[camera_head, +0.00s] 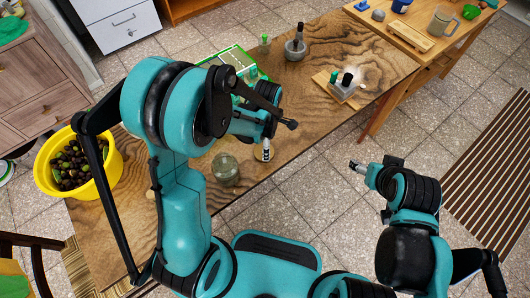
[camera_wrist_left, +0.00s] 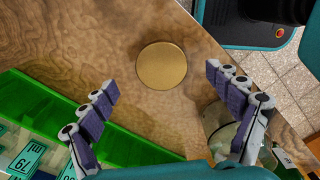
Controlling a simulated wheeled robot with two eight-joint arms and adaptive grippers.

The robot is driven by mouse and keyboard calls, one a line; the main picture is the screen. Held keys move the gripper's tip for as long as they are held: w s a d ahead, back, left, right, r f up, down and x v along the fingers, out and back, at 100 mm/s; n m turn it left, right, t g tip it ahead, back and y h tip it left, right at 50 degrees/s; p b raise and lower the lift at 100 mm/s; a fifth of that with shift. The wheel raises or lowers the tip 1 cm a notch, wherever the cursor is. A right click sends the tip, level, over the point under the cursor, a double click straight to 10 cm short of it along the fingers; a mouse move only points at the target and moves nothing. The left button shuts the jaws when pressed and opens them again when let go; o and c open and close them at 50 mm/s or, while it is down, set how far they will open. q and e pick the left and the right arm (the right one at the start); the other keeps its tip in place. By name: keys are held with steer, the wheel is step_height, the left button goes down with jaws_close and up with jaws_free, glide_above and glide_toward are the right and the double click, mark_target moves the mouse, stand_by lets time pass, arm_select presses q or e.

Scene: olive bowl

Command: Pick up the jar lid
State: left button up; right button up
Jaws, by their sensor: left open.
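The jar lid (camera_wrist_left: 161,65) is a round, flat, gold-brown disc lying on the wooden table in the left wrist view. I cannot make it out in the head view, where my left arm covers part of the table. My left gripper (camera_wrist_left: 160,82) is open and empty, with its two fingers on either side of the lid in that view, apart from it. In the head view the left gripper (camera_head: 266,150) is mostly hidden by its own arm. A glass jar (camera_head: 225,170) stands on the table nearby; it also shows behind the right finger in the wrist view (camera_wrist_left: 219,128). My right gripper (camera_head: 358,166) hangs over the floor.
A green tray (camera_wrist_left: 50,110) with number cards lies close to the left finger. A yellow bowl of olives (camera_head: 112,182) stands at the table's left end. A mortar (camera_head: 295,50) and a board with bottles (camera_head: 340,90) are farther back. The table edge is near the jar.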

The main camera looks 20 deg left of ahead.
arm_select(q)
step_height(320, 180, down, 5)
steer(key=shift+r+b, duration=0.2)
steer(key=shift+b, duration=0.85)
steer(key=shift+r, duration=0.15)
steer(key=c, duration=0.9)
steer(key=shift+r, duration=0.1)
